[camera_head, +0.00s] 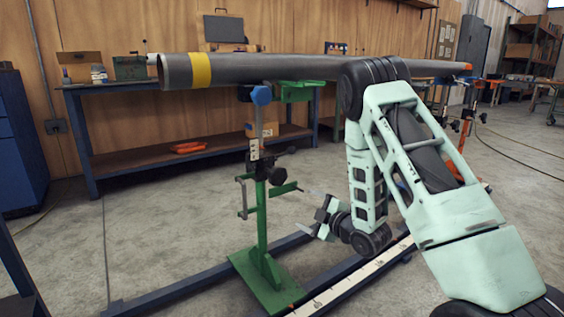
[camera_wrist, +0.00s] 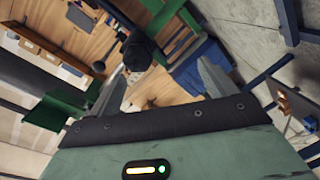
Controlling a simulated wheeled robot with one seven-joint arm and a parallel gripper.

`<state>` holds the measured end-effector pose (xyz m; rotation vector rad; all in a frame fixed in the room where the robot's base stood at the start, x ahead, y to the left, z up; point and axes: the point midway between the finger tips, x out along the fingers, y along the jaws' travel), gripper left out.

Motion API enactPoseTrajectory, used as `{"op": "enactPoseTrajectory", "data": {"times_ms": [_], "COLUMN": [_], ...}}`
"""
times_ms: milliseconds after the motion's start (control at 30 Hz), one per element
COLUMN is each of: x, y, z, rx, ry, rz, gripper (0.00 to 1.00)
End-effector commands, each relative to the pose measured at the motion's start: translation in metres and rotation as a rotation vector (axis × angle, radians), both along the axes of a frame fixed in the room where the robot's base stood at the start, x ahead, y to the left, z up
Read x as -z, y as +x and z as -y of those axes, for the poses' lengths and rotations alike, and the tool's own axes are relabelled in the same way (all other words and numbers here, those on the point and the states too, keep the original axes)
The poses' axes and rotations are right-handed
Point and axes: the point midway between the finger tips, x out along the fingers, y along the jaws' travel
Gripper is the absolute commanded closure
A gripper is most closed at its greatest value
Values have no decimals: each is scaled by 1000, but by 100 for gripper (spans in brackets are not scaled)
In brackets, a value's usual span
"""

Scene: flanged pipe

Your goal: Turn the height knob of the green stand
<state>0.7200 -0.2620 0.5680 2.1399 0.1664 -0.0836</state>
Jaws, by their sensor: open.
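The green stand (camera_head: 262,224) stands on the floor left of my arm, with a flat green base and an upright post. A black round knob (camera_head: 278,175) sits on the right side of its post, below the blue head. In the wrist view the dark knob (camera_wrist: 137,52) shows ahead between my finger lines, with green stand parts around it. My gripper (camera_head: 306,211) is open and empty, to the right of the post and lower than the knob. Its fingers also show in the wrist view (camera_wrist: 161,75), apart from the knob.
A long grey pipe (camera_head: 290,67) with a yellow band runs above the stand. A workbench (camera_head: 130,158) stands against the wooden wall behind. Blue floor rails (camera_head: 185,288) and a white scale strip (camera_head: 345,283) lie near the stand's base. Open concrete floor lies left of the stand.

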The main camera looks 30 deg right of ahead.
Motion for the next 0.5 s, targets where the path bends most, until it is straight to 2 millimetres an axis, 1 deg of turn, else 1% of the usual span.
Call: {"op": "enactPoseTrajectory", "data": {"times_ms": [33,100,200,233,300,400,500], "x": [-14,-17,-26,-29,-36,-43,-45], "y": [-5,-8,-11,-11,-11,-10,-8], "z": [4,2,1,1,1,1,1], "rx": [30,59,95,104,116,124,123], "ry": [186,443,767,850,1012,1161,1225], "rz": [-19,-28,-17,-11,5,25,36], "gripper": [16,16,16,16,16,16,16]}}
